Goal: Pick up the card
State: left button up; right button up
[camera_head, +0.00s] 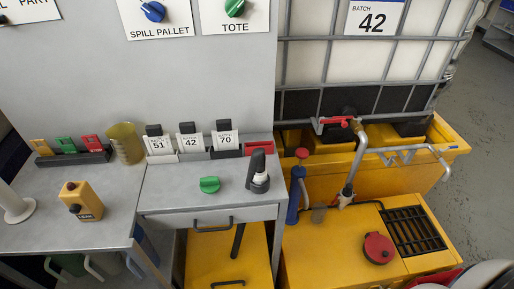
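Three white batch cards stand in a row at the back of the grey bench, each under a black clip-like top. They are the card marked 51 (159,145), the card marked 42 (190,142) and the card marked 70 (225,140). A larger batch 42 label (375,18) is on the white caged tote (410,60). Neither of my grippers can be made out in this view, and nothing is seen touching the cards.
A red block (258,149) is right.

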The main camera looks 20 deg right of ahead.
aim_at(190, 140)
jog(key=l+u, duration=0.25)
jog(key=u, duration=0.15)
jog(key=k+l+u, duration=0.15)
jog(key=u, duration=0.2)
jog(key=k+l+u, duration=0.1)
jog(key=l+u, duration=0.15)
jog(key=u, duration=0.15)
